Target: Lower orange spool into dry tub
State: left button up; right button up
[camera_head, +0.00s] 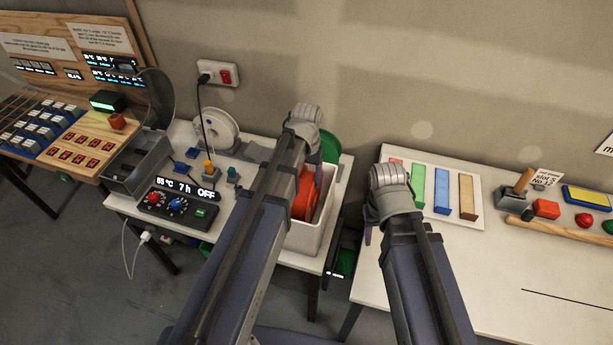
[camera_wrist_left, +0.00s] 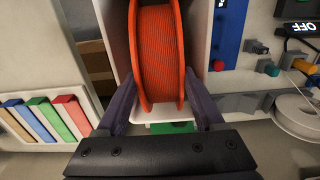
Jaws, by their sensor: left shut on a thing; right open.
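The orange spool (camera_head: 306,198) stands on edge inside the mouth of a white tub (camera_head: 306,240), at the right end of the small table. In the left wrist view the spool (camera_wrist_left: 161,45) lies between the tub's white walls (camera_wrist_left: 112,30). My left gripper (camera_head: 304,132) is above the tub. Its fingers are on both sides of the spool in the wrist view (camera_wrist_left: 161,85), and it is shut on the spool. The spool's lower part is hidden, so I cannot tell whether it touches the tub floor. My right gripper (camera_head: 392,200) is open and empty over the right table's left edge.
A control box (camera_head: 178,204) reading 55 °C, 7 h and OFF sits left of the tub. A white spool (camera_head: 216,130) and a green disc (camera_head: 331,146) stand behind. A board of coloured strips (camera_head: 455,215) lies on the right table. A gap separates the tables.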

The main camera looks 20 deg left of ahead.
pick_arm(q)
jog(key=shift+f+b, duration=2.8)
jog(key=shift+f, duration=0.25)
pick_arm(e)
jog(key=shift+f, duration=3.05)
pick_arm(q)
jog(key=o, duration=1.4)
notch_tip(320, 180, up, 8)
jog(key=p, duration=0.7)
jog(key=shift+p, duration=0.4)
pick_arm(e)
notch_tip(320, 180, up, 8)
pick_arm(q)
notch_tip(320, 180, up, 8)
jog(key=p, duration=0.8)
pick_arm(e)
notch_tip(320, 180, up, 8)
pick_arm(q)
jog(key=shift+f, duration=0.1)
pick_arm(e)
jog(key=shift+f, duration=0.15)
